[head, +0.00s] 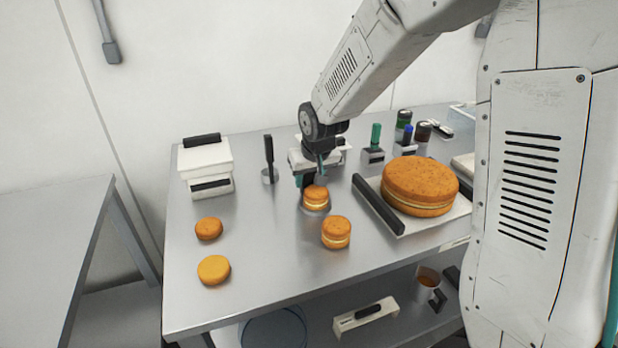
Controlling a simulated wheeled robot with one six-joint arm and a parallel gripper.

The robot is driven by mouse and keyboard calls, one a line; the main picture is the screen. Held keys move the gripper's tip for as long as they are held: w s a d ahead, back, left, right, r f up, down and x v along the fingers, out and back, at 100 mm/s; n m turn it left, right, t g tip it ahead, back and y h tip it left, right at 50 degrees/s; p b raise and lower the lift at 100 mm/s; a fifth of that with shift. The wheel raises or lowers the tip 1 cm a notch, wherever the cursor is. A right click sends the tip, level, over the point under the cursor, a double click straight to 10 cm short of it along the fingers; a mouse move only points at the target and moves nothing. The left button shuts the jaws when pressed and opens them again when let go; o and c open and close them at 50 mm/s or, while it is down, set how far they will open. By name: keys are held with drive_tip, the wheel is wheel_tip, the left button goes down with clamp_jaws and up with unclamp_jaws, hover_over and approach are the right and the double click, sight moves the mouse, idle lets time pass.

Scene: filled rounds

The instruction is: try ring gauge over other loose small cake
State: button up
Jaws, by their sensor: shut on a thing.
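My gripper (314,178) is behind and just above a small filled cake (316,195) near the middle of the table. It is shut on what looks like the ring gauge (316,210), a silvery band low around this cake; the grip itself is mostly hidden. I cannot tell whether the ring sits fully down on the table. A second small filled cake (336,231) stands apart, in front and slightly right, with no ring around it.
Two single cake rounds (208,228) lie at the left. A large filled cake (420,183) stands on a white board (452,218) at the right. A black-handled tool (269,160), white boxes (206,160) and bottles (403,122) stand behind.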

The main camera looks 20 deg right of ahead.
drive_tip(key=shift+r, duration=0.1)
drive_tip(key=shift+r, duration=4.85)
